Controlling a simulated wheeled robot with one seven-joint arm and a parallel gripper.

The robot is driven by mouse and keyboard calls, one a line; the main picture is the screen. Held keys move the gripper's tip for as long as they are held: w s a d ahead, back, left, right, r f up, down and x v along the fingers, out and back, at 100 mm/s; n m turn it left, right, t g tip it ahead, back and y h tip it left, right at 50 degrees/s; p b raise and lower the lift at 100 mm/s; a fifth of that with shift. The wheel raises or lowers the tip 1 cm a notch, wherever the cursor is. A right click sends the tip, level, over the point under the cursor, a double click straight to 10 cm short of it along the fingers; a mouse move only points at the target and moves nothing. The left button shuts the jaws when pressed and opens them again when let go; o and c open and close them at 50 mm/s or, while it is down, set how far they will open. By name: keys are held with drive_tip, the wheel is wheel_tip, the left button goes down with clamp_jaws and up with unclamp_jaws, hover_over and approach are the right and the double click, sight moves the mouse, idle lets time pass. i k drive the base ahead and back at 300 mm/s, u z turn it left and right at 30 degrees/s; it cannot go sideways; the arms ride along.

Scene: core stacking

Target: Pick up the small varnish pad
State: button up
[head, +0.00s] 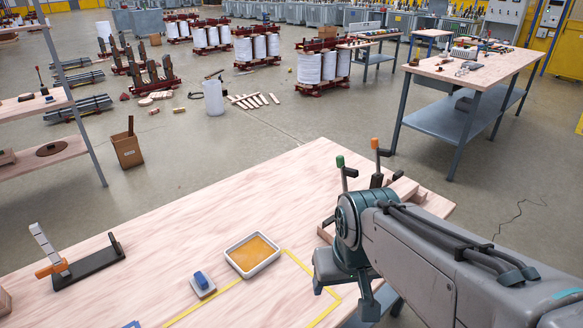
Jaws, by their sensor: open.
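A small pad (201,287) with a pale base and a blue knob handle lies on the wooden table, left of centre near the front. I take it to be the varnish pad. A white tray (230,262) of amber liquid stands just to its right and behind it. My gripper (345,297) is at the right, hanging over the right part of the table, well apart from the pad and beyond the tray. It is open, with nothing seen between its fingers. My arm hides the table's right front part.
A yellow outline (297,262) marks the tabletop beside the tray. A black stand with a pale, orange-ended piece (90,262) is at the left. Green- and orange-topped levers (341,162) and wooden blocks (402,187) stand behind my gripper. The table's middle back is clear.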

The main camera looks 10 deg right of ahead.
sight(203, 285)
drive_tip(key=k, duration=0.95)
drive_tip(key=u, duration=0.2)
drive_tip(key=i, duration=1.15)
drive_tip(key=u, duration=0.85)
